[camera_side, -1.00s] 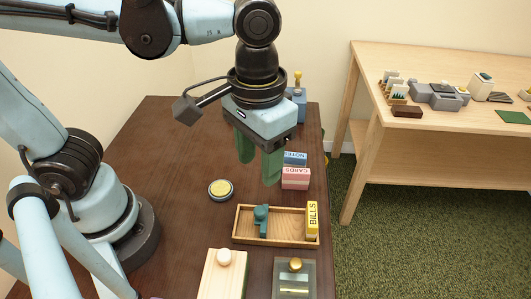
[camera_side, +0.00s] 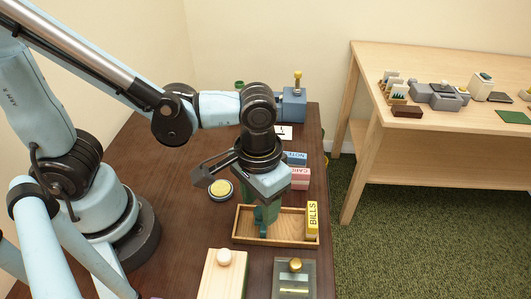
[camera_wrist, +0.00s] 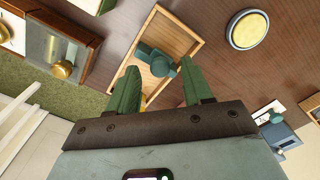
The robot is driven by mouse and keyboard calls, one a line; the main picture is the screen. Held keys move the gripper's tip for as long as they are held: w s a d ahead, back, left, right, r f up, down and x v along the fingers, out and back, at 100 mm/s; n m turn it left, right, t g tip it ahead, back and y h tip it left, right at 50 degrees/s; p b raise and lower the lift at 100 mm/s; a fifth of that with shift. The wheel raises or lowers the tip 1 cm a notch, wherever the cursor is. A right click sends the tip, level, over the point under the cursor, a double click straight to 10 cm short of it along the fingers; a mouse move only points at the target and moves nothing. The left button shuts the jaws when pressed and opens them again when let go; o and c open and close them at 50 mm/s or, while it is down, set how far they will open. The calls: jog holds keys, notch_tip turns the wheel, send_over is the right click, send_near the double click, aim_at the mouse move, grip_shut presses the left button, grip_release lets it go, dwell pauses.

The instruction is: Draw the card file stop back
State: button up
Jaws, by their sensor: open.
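The card file is a shallow wooden tray (camera_side: 243,237) on the dark table, also seen in the wrist view (camera_wrist: 189,25). Its teal stop (camera_wrist: 146,52) has a round knob and stands inside the tray; in the side view the gripper partly hides it. A yellow block marked BILLS (camera_side: 312,218) stands at the tray's right end. My gripper (camera_side: 264,210) points down over the tray, open and empty. In the wrist view its green fingers (camera_wrist: 160,66) are apart, one on each side of the stop's knob. Whether they touch it I cannot tell.
Pink CARDS (camera_side: 300,179) and blue NOTES (camera_side: 296,158) blocks stand just behind the tray. A round yellow-topped disc (camera_side: 220,190) lies to the left. A pale board with a knob (camera_side: 222,275) and a dark plate with a brass knob (camera_side: 295,280) are in front.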

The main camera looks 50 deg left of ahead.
jog(key=shift+f, duration=0.3)
grip_shut()
dwell(0.3)
